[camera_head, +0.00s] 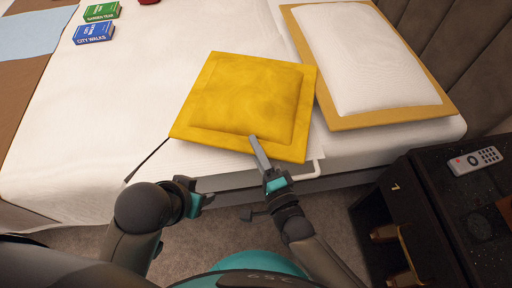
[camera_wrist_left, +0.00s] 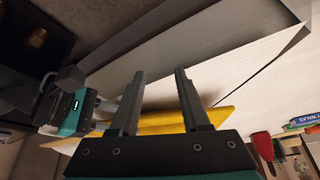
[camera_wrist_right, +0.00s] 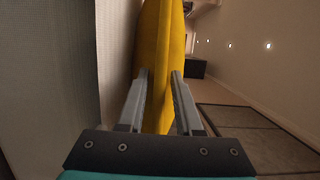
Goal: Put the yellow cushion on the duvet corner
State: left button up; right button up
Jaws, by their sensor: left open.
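The yellow cushion (camera_head: 245,100) lies tilted across the near right part of the white duvet (camera_head: 110,120), its front edge at the bed's near side. My right gripper (camera_head: 259,150) is shut on that front edge, one finger over the top face. The right wrist view shows the cushion (camera_wrist_right: 160,60) between both fingers (camera_wrist_right: 160,85). My left gripper (camera_head: 205,198) is open and empty beside the bed, left of the cushion and apart from it. In the left wrist view a strip of the cushion (camera_wrist_left: 165,122) shows behind the fingers. The duvet's near left corner is in view.
A white pillow on a tan one (camera_head: 365,60) lies right of the cushion. Green (camera_head: 102,11) and blue (camera_head: 94,33) boxes stand at the far left. A dark cabinet with a remote (camera_head: 474,160) stands at the right. The duvet's left half is mostly clear.

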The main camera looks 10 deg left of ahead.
jog(key=shift+o, duration=0.7)
jog(key=shift+s+r, duration=0.1)
jog(key=shift+r, duration=0.05)
pick_arm(q)
notch_tip(320, 180, down, 6)
jog(key=g+p, duration=0.1)
jog(key=p, duration=0.2)
jog(key=shift+s+a+f, duration=0.2)
jog(key=shift+s, duration=0.05)
pick_arm(e)
jog(key=v, duration=1.1)
jog(key=shift+s+d, duration=0.25)
jog(key=shift+s, duration=0.1)
